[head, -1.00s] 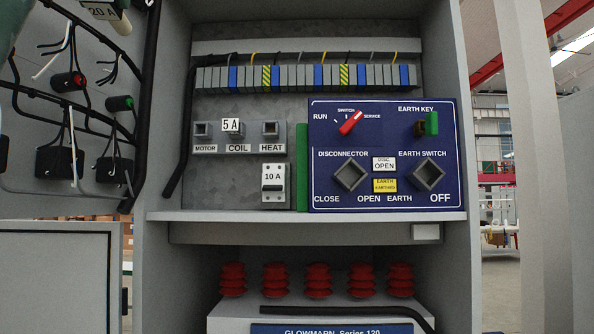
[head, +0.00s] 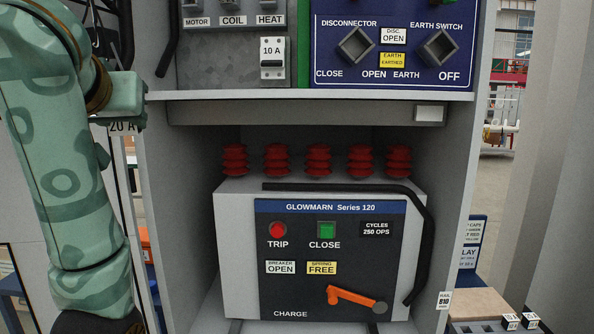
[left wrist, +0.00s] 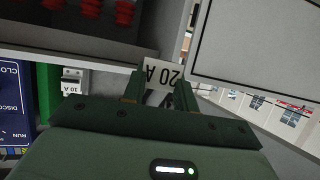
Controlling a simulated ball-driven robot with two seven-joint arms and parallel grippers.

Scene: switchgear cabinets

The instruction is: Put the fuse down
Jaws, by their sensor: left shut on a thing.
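The fuse (head: 122,127), a pale block marked 20 A, is held in the air at the cabinet's left front edge. My left gripper (head: 122,112) is shut on it; the arm hides part of the gripper and fuse in the head view. In the left wrist view the fuse (left wrist: 163,76) stands between the two fingers of my left gripper (left wrist: 160,95), its 20 A label upside down. My right gripper is not in view.
A blue labelled box (head: 472,240) is at the right.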

